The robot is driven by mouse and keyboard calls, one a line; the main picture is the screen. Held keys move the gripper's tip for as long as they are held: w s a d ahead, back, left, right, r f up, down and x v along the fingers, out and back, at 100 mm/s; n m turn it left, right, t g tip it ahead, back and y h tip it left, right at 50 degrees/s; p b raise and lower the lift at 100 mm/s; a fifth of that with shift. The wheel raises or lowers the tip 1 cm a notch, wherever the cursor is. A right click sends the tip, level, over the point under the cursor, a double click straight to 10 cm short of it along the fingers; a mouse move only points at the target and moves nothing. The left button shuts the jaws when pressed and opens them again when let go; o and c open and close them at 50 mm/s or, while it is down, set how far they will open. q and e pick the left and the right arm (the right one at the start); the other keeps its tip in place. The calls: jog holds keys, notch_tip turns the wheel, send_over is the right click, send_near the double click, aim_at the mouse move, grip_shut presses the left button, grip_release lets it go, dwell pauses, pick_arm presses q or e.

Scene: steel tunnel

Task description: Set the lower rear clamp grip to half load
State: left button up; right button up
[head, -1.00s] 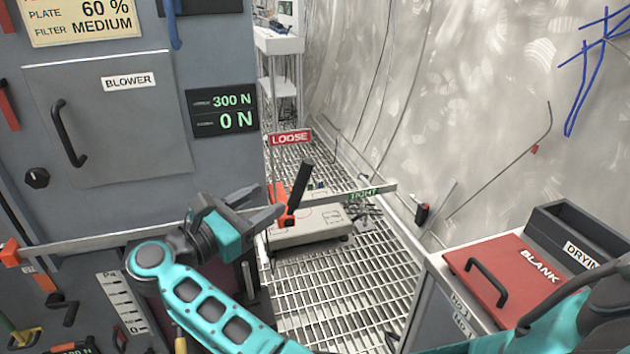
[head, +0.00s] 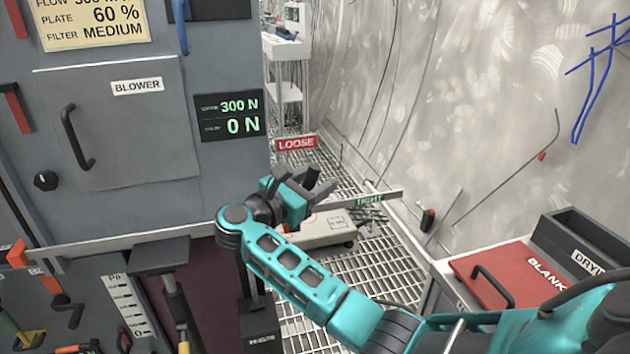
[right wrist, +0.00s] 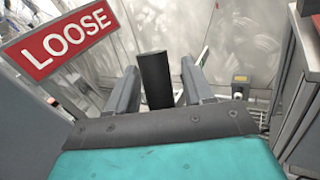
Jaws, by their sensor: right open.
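The clamp lever's black handle (right wrist: 154,82) stands upright between the two fingers of my right gripper (head: 318,187) in the right wrist view. The fingers are apart, with a gap showing on the right side of the handle. In the head view my gripper hides most of the lever. A red LOOSE sign (head: 296,143) is behind the gripper, and a green TIGHT label (head: 369,201) is to its right on a metal bar. The display (head: 230,115) reads 300 N above and 0 N below. My left gripper is not in view.
The grey cabinet with the BLOWER door (head: 130,125) fills the left. A red BLANK lid (head: 505,272) and a dark bin (head: 585,245) stand at the right. A pale box (head: 325,232) lies on the grating (head: 375,285) below the lever.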

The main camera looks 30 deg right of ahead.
grip_shut()
dwell(0.4)
